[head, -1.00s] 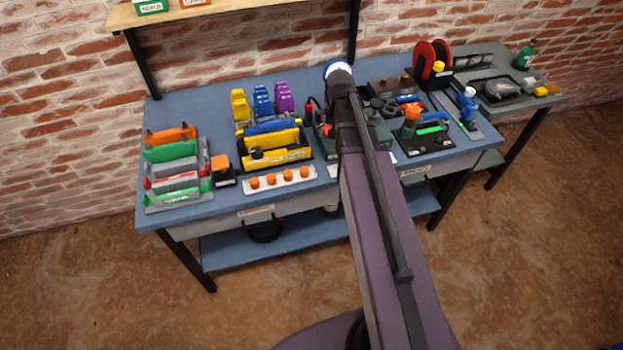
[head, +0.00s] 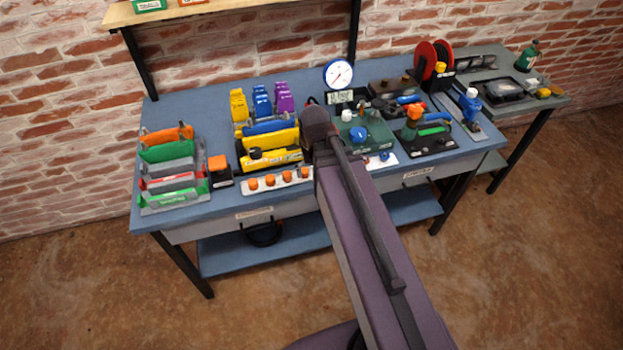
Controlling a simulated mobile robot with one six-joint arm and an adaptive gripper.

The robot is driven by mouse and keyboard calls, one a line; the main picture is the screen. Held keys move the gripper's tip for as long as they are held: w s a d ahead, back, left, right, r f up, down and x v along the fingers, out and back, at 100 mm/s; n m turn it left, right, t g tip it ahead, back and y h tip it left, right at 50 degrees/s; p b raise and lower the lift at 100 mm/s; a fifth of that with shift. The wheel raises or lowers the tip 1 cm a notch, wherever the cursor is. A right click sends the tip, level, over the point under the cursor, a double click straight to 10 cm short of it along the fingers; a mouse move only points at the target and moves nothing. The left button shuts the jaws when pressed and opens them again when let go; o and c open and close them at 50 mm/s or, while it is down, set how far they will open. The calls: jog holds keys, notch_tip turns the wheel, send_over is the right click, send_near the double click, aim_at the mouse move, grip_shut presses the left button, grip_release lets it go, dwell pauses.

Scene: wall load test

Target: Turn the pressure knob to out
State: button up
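A green test unit (head: 376,131) stands at the middle of the blue workbench. It carries a round blue knob (head: 358,133) on its front part and a small white knob (head: 347,115) behind it. I cannot tell which one is the pressure knob, and no marking for "out" can be read. A white round gauge (head: 338,73) with a red needle stands behind, above a small digital display (head: 341,97). My arm reaches over the bench just left of the green unit. My gripper is hidden behind my own arm, so its opening does not show.
A yellow unit (head: 272,160) and a strip of orange knobs (head: 272,182) lie left of my arm. A black stand with an orange-topped tool (head: 430,137) and a red reel (head: 427,62) are on the right. The bench (head: 195,110) has free room at back left.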

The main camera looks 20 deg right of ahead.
jog(key=shift+s+a+f+n, duration=0.3)
jog(key=shift+s+a, duration=0.25)
jog(key=shift+s, duration=0.15)
jog(key=shift+s, duration=0.1)
jog(key=shift+s+a, duration=0.1)
jog(key=shift+a, duration=0.05)
dwell(1.9)
